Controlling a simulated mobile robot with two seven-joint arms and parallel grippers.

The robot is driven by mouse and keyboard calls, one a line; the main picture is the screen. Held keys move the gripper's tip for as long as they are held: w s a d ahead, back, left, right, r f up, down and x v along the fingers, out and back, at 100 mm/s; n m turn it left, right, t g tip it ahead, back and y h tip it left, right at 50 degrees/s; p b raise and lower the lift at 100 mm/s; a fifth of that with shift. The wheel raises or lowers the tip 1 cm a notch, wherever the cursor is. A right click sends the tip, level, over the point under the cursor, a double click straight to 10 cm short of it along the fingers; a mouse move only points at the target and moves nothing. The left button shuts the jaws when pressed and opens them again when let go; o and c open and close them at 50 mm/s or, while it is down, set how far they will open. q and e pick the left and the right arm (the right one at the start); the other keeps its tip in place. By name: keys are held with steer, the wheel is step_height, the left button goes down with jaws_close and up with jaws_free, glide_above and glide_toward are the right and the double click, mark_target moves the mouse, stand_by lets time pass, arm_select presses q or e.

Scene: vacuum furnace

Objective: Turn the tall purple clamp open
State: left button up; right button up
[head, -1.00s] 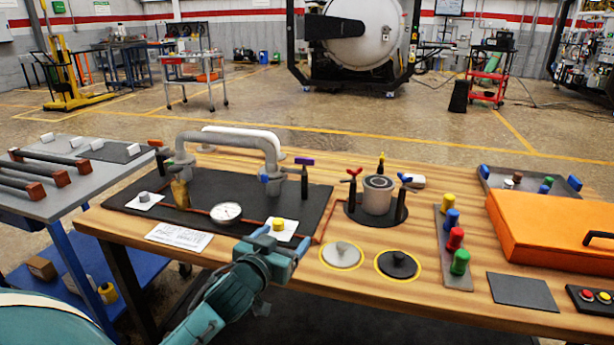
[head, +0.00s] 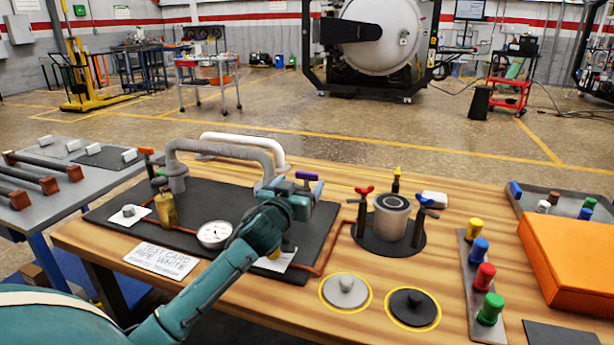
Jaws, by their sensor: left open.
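The tall purple clamp (head: 309,176) stands at the right back corner of the black board (head: 110,213). Its purple bar handle lies roughly crosswise on top, and its dark post is mostly hidden behind my gripper. My left gripper (head: 302,190) is open and reaches over the right part of the board, just in front of and slightly below the purple handle. I cannot tell whether a finger touches the clamp. My right gripper is not in view.
A grey curved pipe (head: 225,148) ends close to my left gripper. A round gauge (head: 214,234) and a brass fitting (head: 167,209) sit left of my arm. A pot (head: 391,217) between red and blue clamps stands to the right.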

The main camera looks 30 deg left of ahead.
mark_target(306, 177)
arm_select(q)
steer(key=x, duration=0.5)
steer(key=shift+w, duration=0.45)
steer(key=c, duration=1.4)
